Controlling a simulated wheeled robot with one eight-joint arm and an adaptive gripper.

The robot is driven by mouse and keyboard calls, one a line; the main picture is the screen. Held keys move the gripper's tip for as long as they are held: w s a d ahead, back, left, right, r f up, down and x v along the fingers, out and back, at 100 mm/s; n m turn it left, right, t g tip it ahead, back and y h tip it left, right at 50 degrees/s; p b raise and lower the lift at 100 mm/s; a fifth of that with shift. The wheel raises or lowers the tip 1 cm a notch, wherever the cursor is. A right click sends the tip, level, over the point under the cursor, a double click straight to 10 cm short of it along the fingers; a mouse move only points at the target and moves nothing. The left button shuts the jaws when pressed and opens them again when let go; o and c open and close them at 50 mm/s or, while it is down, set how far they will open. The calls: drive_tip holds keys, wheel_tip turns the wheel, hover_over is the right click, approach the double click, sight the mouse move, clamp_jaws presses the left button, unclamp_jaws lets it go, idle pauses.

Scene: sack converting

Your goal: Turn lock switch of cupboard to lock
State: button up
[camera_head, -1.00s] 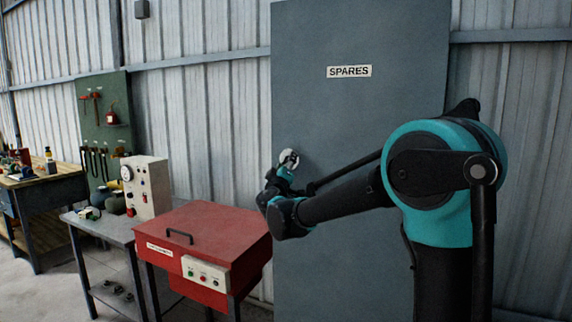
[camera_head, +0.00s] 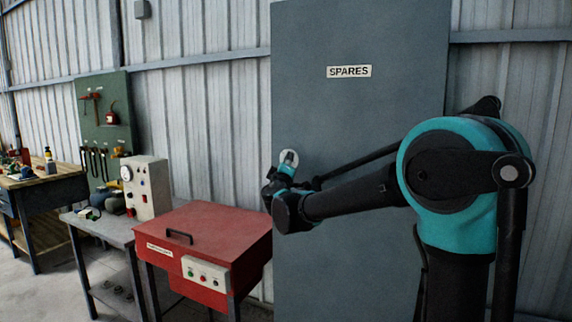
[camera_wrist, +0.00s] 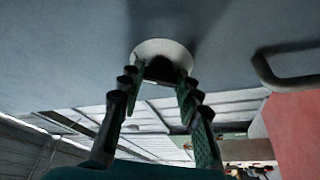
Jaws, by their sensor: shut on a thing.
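The tall grey cupboard (camera_head: 345,120) has a "SPARES" label (camera_head: 349,71) on its door. Its lock switch sits on a round pale plate (camera_head: 289,154) near the door's left edge. In the wrist view the pale plate (camera_wrist: 160,46) shows with the dark lock switch (camera_wrist: 160,68) at its centre. My gripper (camera_wrist: 157,76) reaches up to the plate, with its two fingers on either side of the switch and shut on it. In the head view my gripper (camera_head: 288,161) is at the plate, small and partly covering it. The switch's exact angle is hard to read.
A grey table (camera_head: 110,230) holds a control box (camera_head: 148,187) further left. A curved dark handle (camera_wrist: 268,72) shows at right in the wrist view.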

drive_tip(key=shift+a+r+n+g+h, duration=0.15)
drive_tip(key=shift+n+g, duration=0.75)
drive_tip(key=shift+n, duration=1.35)
drive_tip(key=shift+d+r+n+g+h, duration=0.15)
drive_tip(key=shift+n+g, duration=0.75)
drive_tip(key=shift+n, duration=1.4)
drive_tip(key=shift+a+r+n+g+h, duration=0.15)
drive_tip(key=shift+n+g, duration=0.75)
drive_tip(key=shift+n, duration=1.35)
drive_tip(key=shift+f, duration=0.1)
drive_tip(key=o, duration=1.2)
drive_tip(key=shift+c, duration=0.2)
drive_tip(key=v, duration=1.2)
